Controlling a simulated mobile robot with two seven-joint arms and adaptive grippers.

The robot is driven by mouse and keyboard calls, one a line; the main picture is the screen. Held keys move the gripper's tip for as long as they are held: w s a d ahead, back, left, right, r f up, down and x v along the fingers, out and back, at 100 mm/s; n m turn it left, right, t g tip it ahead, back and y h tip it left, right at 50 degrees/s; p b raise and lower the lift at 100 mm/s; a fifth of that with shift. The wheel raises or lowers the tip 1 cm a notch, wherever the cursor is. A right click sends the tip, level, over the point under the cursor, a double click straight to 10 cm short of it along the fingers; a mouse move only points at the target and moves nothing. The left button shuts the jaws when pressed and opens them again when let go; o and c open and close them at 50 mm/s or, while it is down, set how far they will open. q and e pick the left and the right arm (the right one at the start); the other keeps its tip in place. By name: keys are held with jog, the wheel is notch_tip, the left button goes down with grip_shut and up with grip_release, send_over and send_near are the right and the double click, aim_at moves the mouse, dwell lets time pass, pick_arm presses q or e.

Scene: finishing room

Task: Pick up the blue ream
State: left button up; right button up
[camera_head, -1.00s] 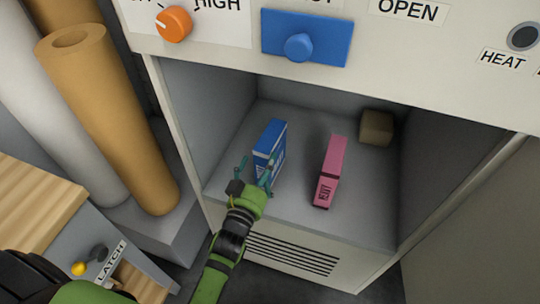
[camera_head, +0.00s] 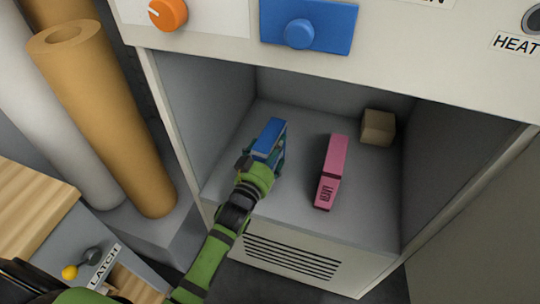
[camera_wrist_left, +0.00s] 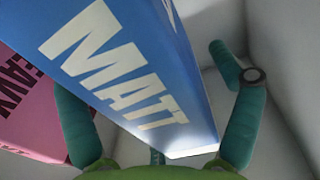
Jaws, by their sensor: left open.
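The blue ream (camera_head: 269,137) stands upright on the floor of the machine's open bay, left of the pink ream. In the left wrist view the blue ream (camera_wrist_left: 130,60) fills the upper middle and shows the letters "MATT". My left gripper (camera_head: 264,160) is at the front of the blue ream and hides its lower part. In the left wrist view the fingers of the left gripper (camera_wrist_left: 160,125) are spread, one on each side of the ream, with a gap visible on the right. My right gripper is not in view.
A pink ream (camera_head: 331,170) stands to the right, and it also shows at the left of the wrist view (camera_wrist_left: 30,110). A brown block (camera_head: 377,127) sits at the back right. The bay's left wall (camera_head: 205,110) is close to the left gripper. Rolls stand outside at left.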

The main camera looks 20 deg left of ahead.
pick_arm(q)
jog(key=c, duration=1.8)
jog(key=shift+r, duration=0.2)
